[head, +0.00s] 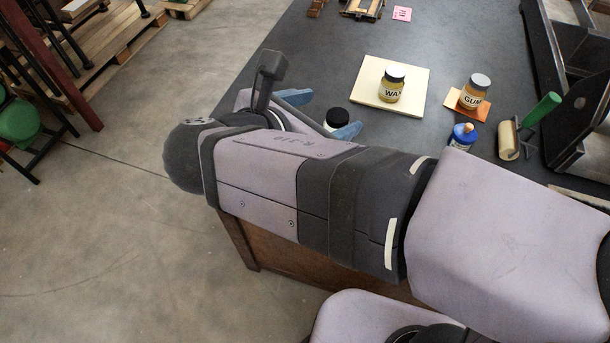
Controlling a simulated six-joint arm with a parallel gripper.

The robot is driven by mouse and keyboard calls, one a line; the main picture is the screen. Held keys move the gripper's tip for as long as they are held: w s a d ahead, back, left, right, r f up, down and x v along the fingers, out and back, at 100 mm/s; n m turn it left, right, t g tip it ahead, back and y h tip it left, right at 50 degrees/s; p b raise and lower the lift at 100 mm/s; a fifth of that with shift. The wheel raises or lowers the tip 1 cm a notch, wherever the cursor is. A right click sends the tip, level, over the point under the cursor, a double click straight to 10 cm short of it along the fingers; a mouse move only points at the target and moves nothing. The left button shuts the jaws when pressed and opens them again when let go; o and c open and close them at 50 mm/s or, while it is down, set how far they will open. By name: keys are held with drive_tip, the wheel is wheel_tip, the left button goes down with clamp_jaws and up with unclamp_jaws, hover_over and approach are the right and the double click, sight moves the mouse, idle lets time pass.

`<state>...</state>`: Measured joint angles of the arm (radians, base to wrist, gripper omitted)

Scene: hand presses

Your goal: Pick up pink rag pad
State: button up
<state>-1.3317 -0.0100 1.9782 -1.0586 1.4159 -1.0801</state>
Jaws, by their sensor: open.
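A small flat pink square with dark marks (401,13) lies on the dark tabletop near the top edge of the head view. It is the only pink pad-like thing I can make out, and it is too small to tell if it is cloth. My gripper (320,114) is at the table's left side, well nearer the camera than the pink square and to its left. Its two blue fingers are spread apart with nothing visible held between them. Part of the gripper is hidden behind my own arm.
A black-lidded jar (337,117) stands beside the fingers, partly hidden. A WAX jar (391,88) stands on a cream board (418,107). A GUM jar (474,94) sits on an orange pad (454,103). A blue bottle (462,136), roller (510,141) and black press (580,110) are rightward.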

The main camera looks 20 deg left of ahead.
drive_tip(key=s+a+n+t+y+b, duration=0.2)
drive_tip(key=s+a+n, duration=0.1)
drive_tip(key=a, duration=0.3)
drive_tip(key=f, duration=1.8)
drive_tip(key=shift+w+d+f, duration=0.1)
drive_tip(key=shift+d+f, duration=0.25)
drive_tip(key=shift+f, duration=0.05)
drive_tip(key=shift+r+p+x, duration=0.2)
drive_tip(key=shift+p+x, duration=0.8)
drive_tip(key=shift+x, duration=2.7)
drive_tip(key=c, duration=1.1)
